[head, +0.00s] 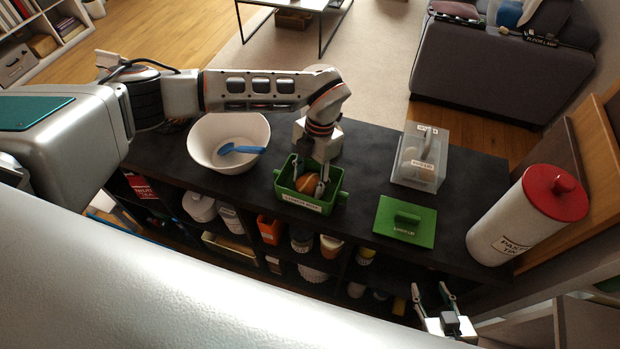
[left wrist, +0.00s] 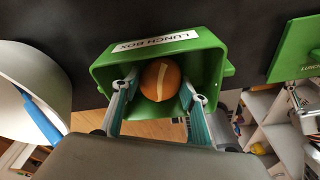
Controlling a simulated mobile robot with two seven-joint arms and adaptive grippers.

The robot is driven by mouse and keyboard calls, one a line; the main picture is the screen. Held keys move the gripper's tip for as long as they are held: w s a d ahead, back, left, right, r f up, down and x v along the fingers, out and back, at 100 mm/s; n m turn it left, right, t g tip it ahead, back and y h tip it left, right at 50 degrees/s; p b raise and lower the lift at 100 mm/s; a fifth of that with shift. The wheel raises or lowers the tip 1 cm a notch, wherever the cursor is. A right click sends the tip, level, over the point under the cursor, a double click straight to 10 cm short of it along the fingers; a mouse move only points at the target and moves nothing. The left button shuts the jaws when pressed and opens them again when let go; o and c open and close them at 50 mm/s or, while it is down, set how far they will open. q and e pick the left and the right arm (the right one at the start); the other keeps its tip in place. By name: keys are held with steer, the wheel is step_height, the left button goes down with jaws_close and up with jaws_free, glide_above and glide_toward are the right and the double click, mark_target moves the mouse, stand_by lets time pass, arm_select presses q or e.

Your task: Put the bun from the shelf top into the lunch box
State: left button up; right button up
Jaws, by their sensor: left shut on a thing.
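The green lunch box (head: 313,208), labelled LUNCH BOX, stands open on the dark shelf top. It also shows in the left wrist view (left wrist: 215,60). The brown bun (head: 305,184) is inside the box's opening, between the fingers of my left gripper (head: 314,184). In the left wrist view the round bun (left wrist: 160,78), with a pale stripe, sits between both fingertips, which are shut on it. Whether the bun touches the box floor is hidden. My right gripper (head: 433,298) is open and empty at the lower right, in front of the shelf.
A white bowl (head: 205,148) with a blue utensil stands left of the box. The green lid (head: 405,222) lies to the right, with a clear container (head: 418,160) behind it. A red-topped white tin (head: 520,220) stands at the right end. Several items fill the cubbies below.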

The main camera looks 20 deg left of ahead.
arm_select(q)
steer(key=shift+w+f, duration=0.2)
steer(key=shift+f, duration=0.4)
steer(key=shift+s+r, duration=0.1)
steer(key=shift+s, duration=0.1)
steer(key=o, duration=1.1)
steer(key=shift+w, duration=0.1)
steer(key=v, duration=1.2)
steer(key=shift+p, duration=0.35)
